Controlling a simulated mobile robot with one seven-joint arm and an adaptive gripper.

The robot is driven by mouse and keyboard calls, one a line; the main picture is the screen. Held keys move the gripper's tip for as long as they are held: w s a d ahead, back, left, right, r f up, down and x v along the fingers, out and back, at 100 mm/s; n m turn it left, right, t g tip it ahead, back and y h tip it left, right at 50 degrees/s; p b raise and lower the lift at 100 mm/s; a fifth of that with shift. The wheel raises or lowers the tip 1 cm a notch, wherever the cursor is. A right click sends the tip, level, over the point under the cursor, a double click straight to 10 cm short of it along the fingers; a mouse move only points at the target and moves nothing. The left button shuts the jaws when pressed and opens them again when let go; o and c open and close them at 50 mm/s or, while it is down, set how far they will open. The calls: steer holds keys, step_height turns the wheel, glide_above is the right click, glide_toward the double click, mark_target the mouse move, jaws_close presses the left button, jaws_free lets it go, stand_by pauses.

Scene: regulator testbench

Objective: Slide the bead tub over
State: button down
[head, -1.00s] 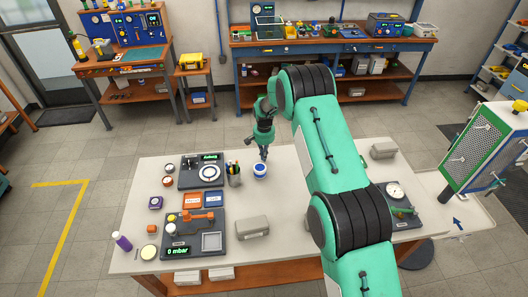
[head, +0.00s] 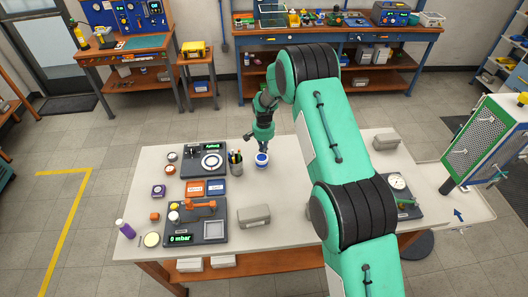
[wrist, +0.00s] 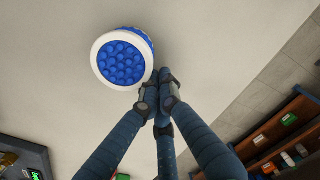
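The bead tub (head: 262,160) is a small round tub with a white rim and blue beads. It stands upright on the pale table, just right of the pen cup. In the wrist view the tub (wrist: 124,60) shows from above at upper left, filled with blue beads. My gripper (wrist: 163,80) has its dark fingers drawn together at the tips, with nothing between them. The tips are right beside the tub's lower right rim; I cannot tell if they touch. In the head view my gripper (head: 261,147) points down at the tub's far side.
The pen cup (head: 236,163) stands close left of the tub. Farther left are a dial unit (head: 204,160), orange and blue trays (head: 204,188) and a pressure unit (head: 197,222). A grey case (head: 254,215) lies nearer me. The table right of the tub is clear up to my arm.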

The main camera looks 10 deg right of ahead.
mark_target(262, 154)
steer(key=shift+s+a, duration=0.3)
steer(key=shift+s, duration=0.45)
steer(key=shift+s+a, duration=0.3)
steer(key=shift+s, duration=0.4)
steer(key=shift+w, duration=0.15)
steer(key=shift+w+d+b, duration=0.4)
steer(key=shift+w, duration=0.4)
steer(key=shift+w+d+r, duration=0.2)
steer(key=shift+w+r, duration=0.05)
steer(key=shift+w, duration=0.3)
steer(key=shift+w+d+r, duration=0.15)
steer(key=shift+w+r, duration=0.05)
steer(key=shift+w, duration=0.3)
step_height(262, 154, up, 9)
steer(key=shift+s+r, duration=0.15)
